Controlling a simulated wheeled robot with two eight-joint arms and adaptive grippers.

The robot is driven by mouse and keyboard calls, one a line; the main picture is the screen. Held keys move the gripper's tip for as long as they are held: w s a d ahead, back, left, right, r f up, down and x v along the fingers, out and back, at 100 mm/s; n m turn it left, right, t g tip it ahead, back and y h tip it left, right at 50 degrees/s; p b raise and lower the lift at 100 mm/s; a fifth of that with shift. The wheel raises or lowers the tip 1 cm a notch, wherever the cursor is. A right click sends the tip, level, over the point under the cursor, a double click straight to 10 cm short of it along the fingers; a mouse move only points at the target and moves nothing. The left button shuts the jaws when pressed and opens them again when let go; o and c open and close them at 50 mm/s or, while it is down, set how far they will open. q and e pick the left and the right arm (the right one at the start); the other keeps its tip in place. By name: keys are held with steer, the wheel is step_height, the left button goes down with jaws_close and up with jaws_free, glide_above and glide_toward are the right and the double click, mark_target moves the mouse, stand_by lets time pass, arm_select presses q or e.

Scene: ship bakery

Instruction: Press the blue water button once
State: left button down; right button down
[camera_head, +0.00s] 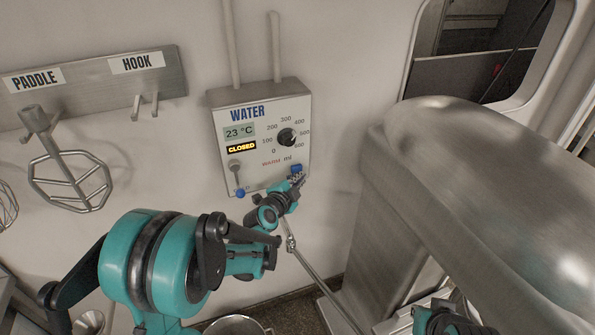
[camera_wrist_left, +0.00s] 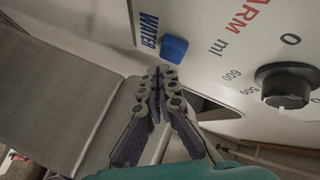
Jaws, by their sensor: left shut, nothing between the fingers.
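The blue button (camera_head: 296,169) is at the lower right of the white WATER panel (camera_head: 296,110). In the left wrist view, the blue button (camera_wrist_left: 174,48) sits beside a blue-lettered label. My left gripper (camera_head: 295,181) is shut and empty, just below the button in the head view. In the left wrist view, its closed fingertips (camera_wrist_left: 162,72) are close to the button's edge. I cannot tell whether they touch it. The fingers partly cover the panel's lower right corner in the head view.
The panel has a black dial (camera_head: 287,137), a CLOSED display (camera_head: 241,147) and a blue-tipped lever (camera_head: 239,193). A metal rack (camera_head: 90,85) holds a wire whisk-like paddle (camera_head: 70,180) to the left. A large steel machine (camera_head: 480,190) stands close on the right.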

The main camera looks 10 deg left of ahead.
arm_select(q)
steer(key=shift+w+a, duration=0.1)
steer(key=shift+w, duration=0.05)
stand_by(0.5)
steer(key=shift+w+a, duration=0.15)
steer(key=shift+w, duration=0.05)
steer(key=shift+w+a, duration=0.25)
steer(key=shift+w, duration=0.15)
stand_by(0.9)
steer(key=shift+b, duration=0.3)
steer(key=shift+s+d, duration=0.5)
steer(key=shift+s, duration=0.25)
steer(key=s+d, duration=0.2)
steer(key=s, duration=0.2)
steer(key=shift+s+d+b, duration=0.1)
steer(key=shift+d+b, duration=0.2)
steer(key=shift+d, duration=0.1)
